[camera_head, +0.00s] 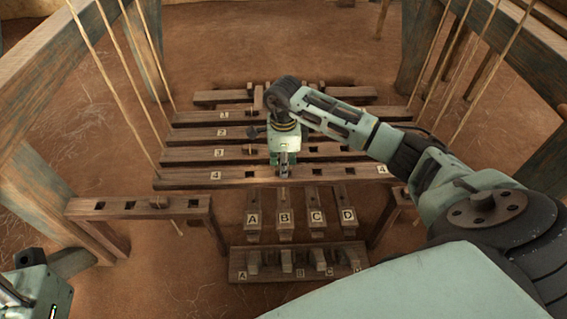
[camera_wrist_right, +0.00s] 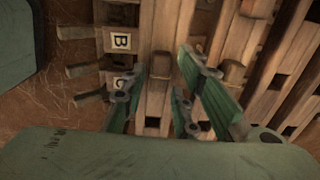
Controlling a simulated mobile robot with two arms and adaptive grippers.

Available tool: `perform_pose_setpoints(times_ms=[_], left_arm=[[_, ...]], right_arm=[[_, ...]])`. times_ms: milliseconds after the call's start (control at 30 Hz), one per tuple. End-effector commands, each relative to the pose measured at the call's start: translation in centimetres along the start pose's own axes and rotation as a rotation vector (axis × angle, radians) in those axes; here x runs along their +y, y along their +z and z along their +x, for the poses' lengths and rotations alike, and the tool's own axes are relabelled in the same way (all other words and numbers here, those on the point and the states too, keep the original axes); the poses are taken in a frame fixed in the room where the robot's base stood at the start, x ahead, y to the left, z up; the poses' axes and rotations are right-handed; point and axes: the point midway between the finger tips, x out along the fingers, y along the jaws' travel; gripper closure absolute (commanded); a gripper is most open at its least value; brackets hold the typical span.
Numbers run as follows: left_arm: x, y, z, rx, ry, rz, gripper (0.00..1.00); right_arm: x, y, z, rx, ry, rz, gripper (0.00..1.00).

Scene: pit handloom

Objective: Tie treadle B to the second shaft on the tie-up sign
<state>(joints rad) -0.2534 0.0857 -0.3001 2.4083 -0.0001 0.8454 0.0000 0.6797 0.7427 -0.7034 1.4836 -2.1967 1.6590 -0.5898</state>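Treadle B (camera_head: 284,228) is a wooden bar with a white letter plate, between treadles A (camera_head: 253,229) and C (camera_head: 317,228). Its B plate also shows in the right wrist view (camera_wrist_right: 121,41). The numbered shafts lie above: 1 (camera_head: 196,117), 2 (camera_head: 196,134), 3 (camera_head: 193,154) and 4 (camera_head: 193,177). My right gripper (camera_head: 284,172) points down over shaft 4, above treadle B. In the wrist view its green fingers are apart, with a small wooden peg (camera_wrist_right: 162,65) between them; contact is unclear. My left gripper (camera_head: 20,290) is cut off at lower left. I see no tie-up sign.
A lettered rack (camera_head: 300,272) with several pegs stands in front of the treadles. Side benches (camera_head: 110,207) and upright posts (camera_head: 421,45) flank the shafts. Cords (camera_head: 112,85) hang at both sides. My right arm covers the right part of the shafts.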

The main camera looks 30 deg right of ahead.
Motion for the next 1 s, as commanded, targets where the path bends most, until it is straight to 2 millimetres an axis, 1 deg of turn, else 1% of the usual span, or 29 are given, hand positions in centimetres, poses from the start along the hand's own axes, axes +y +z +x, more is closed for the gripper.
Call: perform_pose_setpoints(times_ms=[33, 100, 367, 467, 567, 800, 900, 1000], left_arm=[[0.0, 0.0, 0.0, -0.001, 0.001, 0.000, 0.60], [0.0, 0.0, 0.0, -0.001, 0.003, 0.000, 0.60], [0.1, 0.1, -0.2, -0.006, 0.008, 0.000, 0.60], [0.0, 0.1, -0.2, -0.005, 0.006, 0.000, 0.60], [0.1, 0.0, -0.1, -0.004, 0.006, 0.000, 0.60], [0.1, 0.0, -0.1, -0.003, 0.005, -0.001, 0.60], [0.1, 0.0, -0.1, -0.003, 0.004, -0.001, 0.60], [0.1, 0.0, -0.1, -0.003, 0.004, -0.001, 0.60]], right_arm=[[0.0, 0.0, 0.0, 0.000, 0.000, 0.000, 0.65], [0.0, 0.0, 0.0, 0.000, 0.000, 0.000, 0.61], [0.0, 0.0, -0.1, 0.000, 0.000, 0.000, 0.61], [-0.1, 0.0, -0.7, -0.001, -0.001, -0.001, 0.61], [-0.1, 0.0, -2.0, -0.002, -0.004, -0.001, 0.61], [-0.2, 0.1, -7.2, -0.002, -0.005, 0.000, 0.61], [-0.1, 0.0, -9.1, -0.002, -0.005, -0.001, 0.61], [-0.1, 0.0, -10.6, -0.001, -0.003, 0.000, 0.61]])
